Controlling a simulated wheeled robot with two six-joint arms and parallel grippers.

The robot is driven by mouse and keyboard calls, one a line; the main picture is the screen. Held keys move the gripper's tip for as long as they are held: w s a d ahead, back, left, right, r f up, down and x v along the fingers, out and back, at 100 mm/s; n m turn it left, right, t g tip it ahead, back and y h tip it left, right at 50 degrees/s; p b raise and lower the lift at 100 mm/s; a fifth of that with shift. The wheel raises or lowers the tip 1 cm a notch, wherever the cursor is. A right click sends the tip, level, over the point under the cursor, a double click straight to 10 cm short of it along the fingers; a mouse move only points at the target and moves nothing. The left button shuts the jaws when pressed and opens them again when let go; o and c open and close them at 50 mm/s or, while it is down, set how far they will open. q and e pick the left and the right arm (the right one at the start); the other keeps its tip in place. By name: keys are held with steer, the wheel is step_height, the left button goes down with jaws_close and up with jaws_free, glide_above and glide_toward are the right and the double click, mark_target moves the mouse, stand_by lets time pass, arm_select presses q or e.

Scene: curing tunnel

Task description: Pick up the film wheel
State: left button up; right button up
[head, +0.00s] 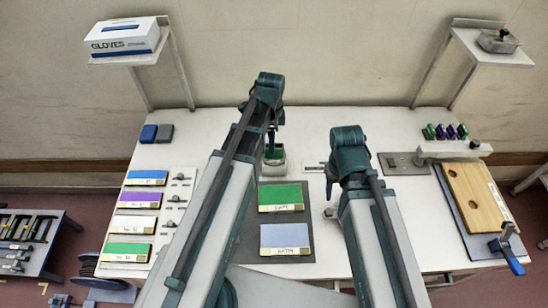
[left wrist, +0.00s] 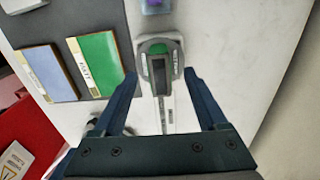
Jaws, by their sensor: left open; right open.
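A small round metal piece (head: 331,212), which may be the film wheel, lies on the white bench below my right gripper; I cannot be sure of it. In the left wrist view it (left wrist: 98,124) is partly hidden by a finger. My left gripper (head: 271,138) is over the back of the bench, open and empty. In the left wrist view its fingers (left wrist: 160,78) show apart, with a grey holder (left wrist: 174,60) holding a green-topped dark tool (left wrist: 158,62) beyond them. My right gripper (head: 332,187) is open, with its fingers mostly hidden by its wrist.
A green panel (head: 281,195) and a blue panel (head: 285,238) lie on a dark mat in mid-bench. More labelled panels (head: 139,200) lie at left. A wooden board (head: 472,198) with a clamp is at right. Shelves with a glove box (head: 122,42) rise behind.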

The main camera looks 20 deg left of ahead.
mark_target(279, 158)
arm_select(q)
steer(key=shift+f, duration=0.1)
steer(key=f+b, duration=0.5)
steer(key=shift+w+d+f, duration=0.1)
steer(key=shift+d, duration=0.3)
arm_select(e)
step_height(279, 158, down, 5)
steer(key=shift+f, duration=0.2)
steer(key=shift+r, duration=0.1)
arm_select(q)
jaws_close()
